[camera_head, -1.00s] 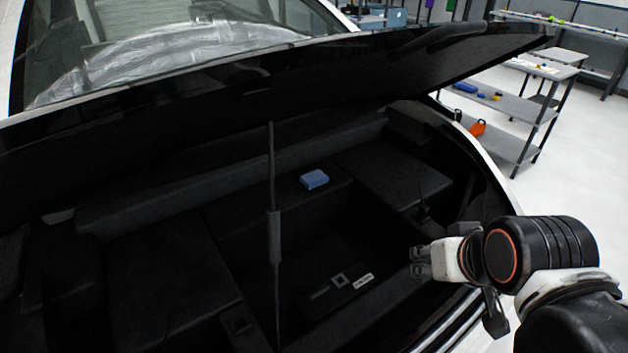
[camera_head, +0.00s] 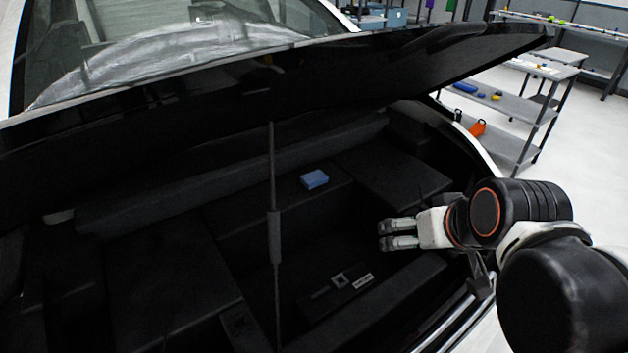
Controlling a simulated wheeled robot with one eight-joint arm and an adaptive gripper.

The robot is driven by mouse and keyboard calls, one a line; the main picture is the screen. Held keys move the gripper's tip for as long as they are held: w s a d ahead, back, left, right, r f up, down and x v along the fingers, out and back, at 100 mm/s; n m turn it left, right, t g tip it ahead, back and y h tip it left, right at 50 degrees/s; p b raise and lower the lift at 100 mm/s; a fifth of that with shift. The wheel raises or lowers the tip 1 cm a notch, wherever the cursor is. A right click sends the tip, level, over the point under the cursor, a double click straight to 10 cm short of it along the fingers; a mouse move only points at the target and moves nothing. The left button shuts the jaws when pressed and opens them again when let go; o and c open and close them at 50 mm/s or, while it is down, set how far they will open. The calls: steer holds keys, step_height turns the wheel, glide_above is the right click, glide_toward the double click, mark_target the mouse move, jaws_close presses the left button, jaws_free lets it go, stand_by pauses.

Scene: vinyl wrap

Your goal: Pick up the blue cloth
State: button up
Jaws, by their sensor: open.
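The blue cloth (camera_head: 314,179) is a small folded block lying on a dark ledge inside the open car compartment, right of the picture's middle. My gripper (camera_head: 381,236) reaches in from the right over the compartment's near right part. Its fingers point left. It is open and empty, to the right of and nearer than the cloth, and clearly apart from it.
A thin support rod (camera_head: 274,195) stands upright left of the cloth. The raised black lid (camera_head: 300,75) hangs over the compartment. The compartment's right rim (camera_head: 450,330) lies below my arm. A grey shelf cart (camera_head: 520,105) stands at the back right.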

steer(key=w+a+f+n+t+y, duration=0.15)
steer(key=w+a, duration=0.25)
steer(key=w, duration=0.9)
steer(key=w+a+f+n+y, duration=0.2)
steer(key=w+a, duration=0.2)
steer(key=w, duration=0.8)
steer(key=n+t+y, duration=0.2)
steer(key=n+y, duration=0.1)
glide_toward(314, 176)
steer(key=shift+w+a+f+m+b, duration=0.25)
steer(key=shift+w+a+f+b, duration=0.65)
steer(key=shift+a, duration=0.2)
steer(key=b+x, duration=0.1)
steer(key=x, duration=0.2)
steer(key=b+x, duration=0.1)
steer(key=x, duration=0.1)
steer(key=shift+w+d+r+b, duration=0.15)
steer(key=shift+w+d+b, duration=0.1)
steer(key=shift+w+b, duration=0.1)
steer(key=shift+w+a, duration=0.3)
steer(key=shift+w, duration=0.15)
steer(key=c, duration=1)
